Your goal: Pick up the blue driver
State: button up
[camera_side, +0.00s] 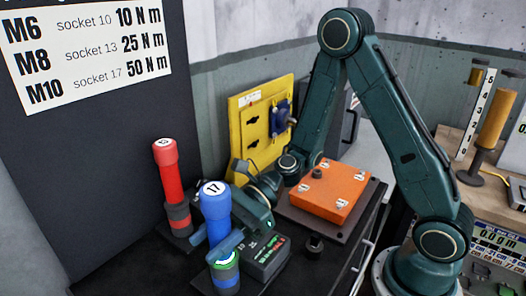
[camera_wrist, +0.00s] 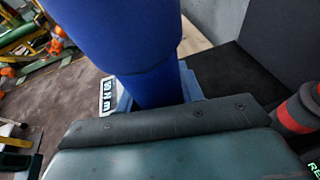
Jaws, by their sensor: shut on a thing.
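The blue driver (camera_side: 215,202) stands upright in the side view, with a white 17 label on its top and a grey lower part with a green ring. My gripper (camera_side: 226,241) reaches it from the right and is shut around its lower blue part. In the wrist view the blue driver (camera_wrist: 125,45) fills the upper middle, between the light blue-grey fingers of my gripper (camera_wrist: 158,90). Its top is out of that view, and its lower end is hidden behind the gripper body.
A red driver (camera_side: 167,170) stands to the left, behind the blue one. A dark box with a lit display (camera_side: 265,256) sits close to the right. An orange block (camera_side: 325,192) with bolts lies on a plate farther right. A yellow panel (camera_side: 248,112) stands behind.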

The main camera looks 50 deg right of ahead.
notch_tip(320, 180, up, 20)
jog(key=shift+f, duration=0.1)
dwell(0.9)
dwell(0.6)
